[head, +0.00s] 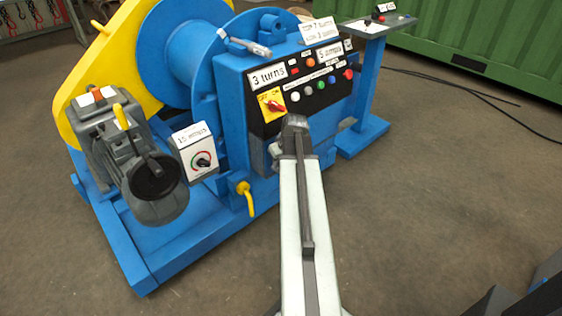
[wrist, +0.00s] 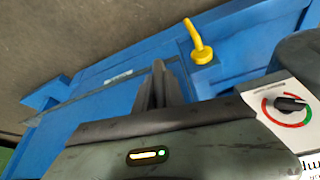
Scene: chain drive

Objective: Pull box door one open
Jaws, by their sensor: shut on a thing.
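The blue cabinet front below the control panel appears to carry box door one, seen as a blue panel (wrist: 105,108) in the wrist view. Its outline is hard to make out, and my arm covers part of it in the head view. My gripper (wrist: 159,75) has its dark fingers together against this front. It also shows in the head view (head: 275,150), mostly behind my wrist. The jaws are shut on a part of the door. The gripped part is hidden between the fingers. I cannot tell whether the door stands ajar.
A yellow tap-like lever (head: 245,194) sticks out low on the cabinet, close to my gripper. A white dial box (head: 198,150) and a grey motor (head: 135,155) stand left. A blue pedestal (head: 366,85) stands right. The floor in front is clear.

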